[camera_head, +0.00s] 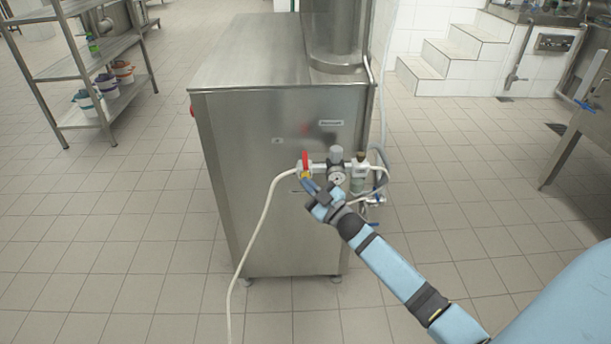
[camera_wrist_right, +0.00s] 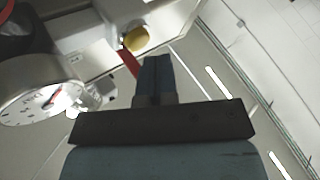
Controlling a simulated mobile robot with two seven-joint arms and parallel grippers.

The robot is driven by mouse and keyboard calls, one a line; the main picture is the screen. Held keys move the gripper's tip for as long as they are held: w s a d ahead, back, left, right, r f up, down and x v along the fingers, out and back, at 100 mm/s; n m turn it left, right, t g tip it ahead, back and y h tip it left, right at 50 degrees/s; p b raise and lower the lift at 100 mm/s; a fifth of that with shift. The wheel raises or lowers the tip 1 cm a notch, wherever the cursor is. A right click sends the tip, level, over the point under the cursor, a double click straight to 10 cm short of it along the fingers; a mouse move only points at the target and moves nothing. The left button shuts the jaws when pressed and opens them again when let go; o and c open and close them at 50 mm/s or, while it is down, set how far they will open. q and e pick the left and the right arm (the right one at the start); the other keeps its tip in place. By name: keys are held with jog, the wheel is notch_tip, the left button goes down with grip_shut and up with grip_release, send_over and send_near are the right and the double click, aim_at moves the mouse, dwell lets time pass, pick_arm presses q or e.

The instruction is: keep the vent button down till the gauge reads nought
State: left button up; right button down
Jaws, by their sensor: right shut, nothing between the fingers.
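The gauge (camera_head: 337,177) is a small round dial on the fittings at the front of a steel cabinet. In the right wrist view the gauge (camera_wrist_right: 42,98) shows at the left with a white face and a red needle; its figures are too small to read surely. A yellow round piece (camera_wrist_right: 136,39), perhaps the vent button, shows near a red lever (camera_head: 305,160). My right gripper (camera_head: 309,187) is shut and empty, just below the lever. In the wrist view its fingertips (camera_wrist_right: 157,62) are close to the yellow piece; I cannot tell whether they touch anything. My left gripper is out of view.
The steel cabinet (camera_head: 265,180) stands on a tiled floor. A pale hose (camera_head: 260,220) runs from the fittings to the floor. A small bowl fitting (camera_head: 359,177) sits right of the gauge. A shelf rack (camera_head: 100,48) stands at the left, and white steps (camera_head: 440,60) are at the back right.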

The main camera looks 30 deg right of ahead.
jog(key=shift+s+a, duration=0.15)
jog(key=shift+s, duration=0.1)
jog(key=s+a, duration=0.1)
jog(key=s+p, duration=0.1)
jog(key=s+a+p, duration=0.1)
jog(key=s, duration=0.1)
jog(key=shift+s+a, duration=0.1)
jog(key=shift+a, duration=0.2)
dwell(0.6)
